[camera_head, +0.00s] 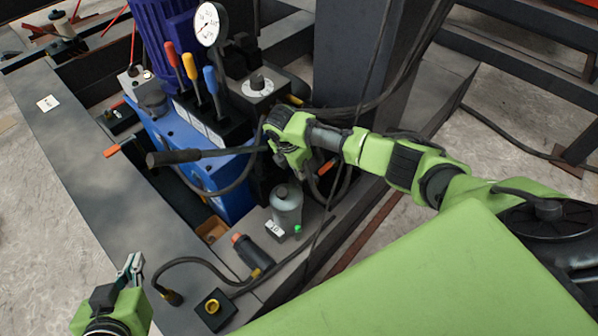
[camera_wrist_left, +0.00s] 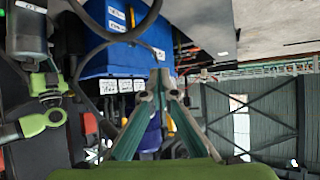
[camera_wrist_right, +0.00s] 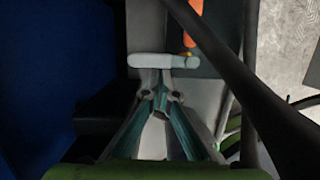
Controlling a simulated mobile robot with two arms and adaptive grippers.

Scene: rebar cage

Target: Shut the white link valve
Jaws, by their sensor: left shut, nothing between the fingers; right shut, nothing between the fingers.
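A white lever handle (camera_wrist_right: 150,61), which looks like the white link valve, lies crosswise in the right wrist view. My right gripper (camera_wrist_right: 162,82) is shut and empty, its tips just short of the handle; I cannot tell whether they touch it. In the head view the right gripper's body (camera_head: 289,138) is beside the blue power unit, and its fingertips and the white handle are hidden there. My left gripper (camera_head: 131,268) is shut and empty over the dark beam at lower left; its closed tips also show in the left wrist view (camera_wrist_left: 161,82).
The blue unit (camera_head: 215,190) carries red, yellow and blue levers (camera_head: 190,68) and a gauge (camera_head: 208,24). A black pump handle (camera_head: 200,155) sticks out left. An orange handle (camera_wrist_right: 193,20) lies beyond the white one. A dark bar (camera_wrist_right: 235,75) crosses close on the right. Hoses and a grey bottle (camera_head: 286,207) are nearby.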

